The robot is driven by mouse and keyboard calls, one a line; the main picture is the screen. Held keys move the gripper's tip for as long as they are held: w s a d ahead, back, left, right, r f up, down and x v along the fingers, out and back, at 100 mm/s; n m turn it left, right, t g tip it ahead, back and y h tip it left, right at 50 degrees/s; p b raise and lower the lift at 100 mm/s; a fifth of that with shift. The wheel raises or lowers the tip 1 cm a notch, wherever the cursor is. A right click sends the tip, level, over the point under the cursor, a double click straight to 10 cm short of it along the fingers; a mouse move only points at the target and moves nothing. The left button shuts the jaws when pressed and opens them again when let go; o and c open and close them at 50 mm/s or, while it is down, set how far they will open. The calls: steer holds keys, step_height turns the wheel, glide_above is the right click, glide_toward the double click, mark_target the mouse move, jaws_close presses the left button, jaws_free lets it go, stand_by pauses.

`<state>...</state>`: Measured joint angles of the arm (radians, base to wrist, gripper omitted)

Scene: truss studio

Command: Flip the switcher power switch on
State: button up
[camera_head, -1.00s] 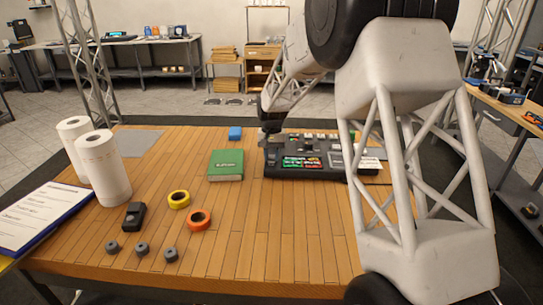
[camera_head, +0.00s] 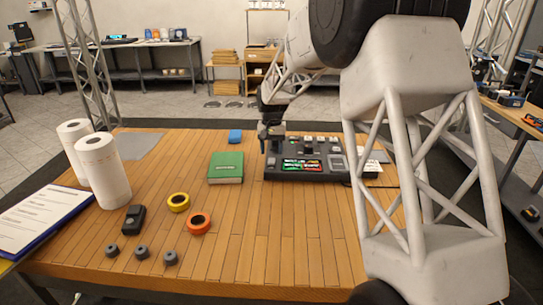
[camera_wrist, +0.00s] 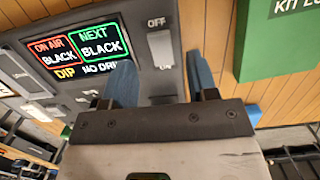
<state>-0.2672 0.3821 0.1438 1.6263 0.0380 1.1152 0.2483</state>
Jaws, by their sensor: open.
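No ON label is visible. My gripper (camera_wrist: 160,62) is open, its two blue fingers on either side of the switch's lower end, with nothing between them. Contact cannot be told. In the head view my gripper (camera_head: 272,140) points down over the switcher's left end.
Yellow tape (camera_head: 178,203), orange tape (camera_head: 199,224), paper rolls (camera_head: 103,170) and a clipboard (camera_head: 38,221) are farther left.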

mark_target(273, 161)
steer(key=shift+w+r, duration=0.15)
steer(key=shift+r, duration=0.85)
steer(key=shift+w+r, duration=0.1)
steer(key=shift+r, duration=0.9)
steer(key=s+d+r+t, duration=0.1)
steer(key=s+d+r, duration=0.35)
steer(key=s, duration=0.45)
steer(key=s+d+r, duration=0.4)
steer(key=s+d, duration=0.2)
steer(key=s, duration=0.2)
steer(key=s+d+r+t, duration=0.1)
steer(key=s+d+r, duration=0.35)
steer(key=s, duration=0.45)
steer(key=s+d+f, duration=0.2)
steer(key=s+d, duration=0.1)
steer(key=s, duration=0.6)
steer(key=s+d+f+t, duration=0.1)
steer(key=s+d+f, duration=0.1)
steer(key=s, duration=0.7)
steer(key=s+d+f+t, duration=0.1)
steer(key=s+d+f, duration=0.1)
steer(key=s, duration=0.8)
steer(key=shift+d, duration=0.9)
